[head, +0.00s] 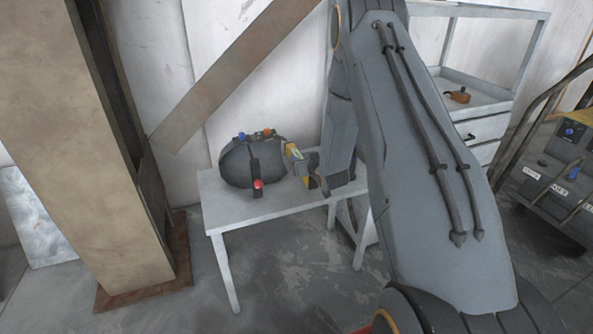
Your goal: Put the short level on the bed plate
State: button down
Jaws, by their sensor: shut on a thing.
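A small yellow piece with a pale green patch, which looks like the short level (293,153), is at the right side of a dark rounded bag on the white table. My gripper (304,168) is at this yellow piece and shut on it. The piece appears upright or tilted, and my gripper hides part of it. I cannot tell whether it touches the bag or the table. I cannot make out the bed plate in this view.
The dark bag (240,165) has blue, orange and red-tipped items around it on the white table (225,212). A rusty column (75,130) with a slanting brace (230,75) stands at left. A shelved cart (480,90) and dark equipment (555,185) are at right.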

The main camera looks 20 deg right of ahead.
jog(key=shift+f, duration=2.05)
jog(key=c, duration=1.4)
grip_release()
jog(key=shift+f, duration=0.15)
jog(key=shift+s+r, duration=0.15)
jog(key=shift+r, duration=0.05)
jog(key=v, duration=1.1)
jog(key=shift+s+r, duration=0.1)
jog(key=shift+s, duration=0.2)
jog(key=s+a+r+g+h, duration=0.1)
jog(key=s+a+r+g, duration=0.2)
jog(key=s+r+g, duration=0.3)
jog(key=v, duration=0.3)
jog(key=shift+s, duration=0.15)
jog(key=s+a+r+g, duration=0.2)
jog(key=s+a+r, duration=0.1)
jog(key=s, duration=0.5)
jog(key=s+a+r+g, duration=0.3)
jog(key=s, duration=0.6)
jog(key=s+a+r+m+g+y, duration=0.1)
jog(key=s+a+r+g, duration=0.2)
jog(key=s, duration=0.5)
jog(key=shift+s+a+r, duration=0.25)
jog(key=shift+a, duration=0.05)
jog(key=shift+c, duration=0.3)
